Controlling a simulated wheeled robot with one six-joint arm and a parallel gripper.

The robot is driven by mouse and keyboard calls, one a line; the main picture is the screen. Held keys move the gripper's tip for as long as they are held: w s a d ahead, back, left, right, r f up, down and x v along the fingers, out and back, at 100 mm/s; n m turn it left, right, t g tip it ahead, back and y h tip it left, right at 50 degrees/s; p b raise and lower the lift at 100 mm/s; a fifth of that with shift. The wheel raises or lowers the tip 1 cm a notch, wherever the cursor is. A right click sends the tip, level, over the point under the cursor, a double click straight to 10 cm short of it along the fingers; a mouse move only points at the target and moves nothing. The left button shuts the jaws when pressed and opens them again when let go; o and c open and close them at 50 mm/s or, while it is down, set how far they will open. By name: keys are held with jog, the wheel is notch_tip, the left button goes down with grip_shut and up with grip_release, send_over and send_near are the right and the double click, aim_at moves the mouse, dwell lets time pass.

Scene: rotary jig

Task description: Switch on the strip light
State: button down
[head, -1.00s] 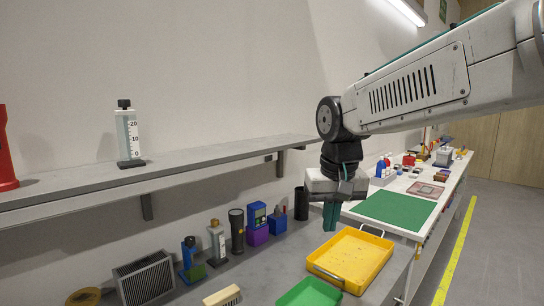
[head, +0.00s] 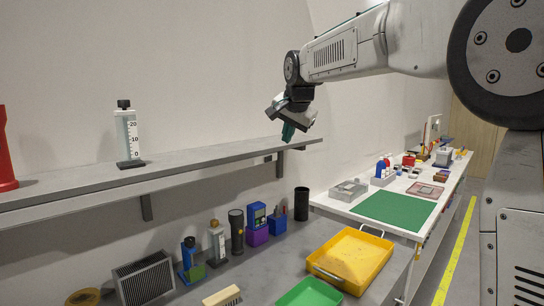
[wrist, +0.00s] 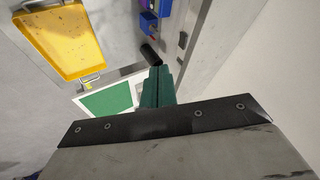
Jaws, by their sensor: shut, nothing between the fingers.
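My gripper (head: 287,132) is shut and empty, with its teal fingers together. It hangs at about the height of the grey wall shelf, by the shelf's right end. In the wrist view its shut fingers (wrist: 157,88) point toward the bench area below. The strip light is not visible now; my arm covers the upper right of the head view, where it showed before. A pale panel (head: 433,127) stands on the far wall above the white table; I cannot tell whether it is a switch.
The grey shelf (head: 80,186) runs along the wall with a measuring bottle (head: 127,135) on it. Below are a yellow tray (head: 385,262), a green tray (head: 310,293) and a black cylinder (head: 301,204). A white table with a green mat (head: 393,211) extends right.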

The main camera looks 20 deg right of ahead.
aim_at(269, 159)
jog(key=shift+f, duration=0.1)
jog(key=w+a+f, duration=0.2)
jog(key=w+f, duration=0.5)
jog(key=w, duration=0.2)
jog(key=shift+a+f, duration=0.15)
jog(key=shift+f, duration=0.25)
jog(key=shift+w, duration=0.1)
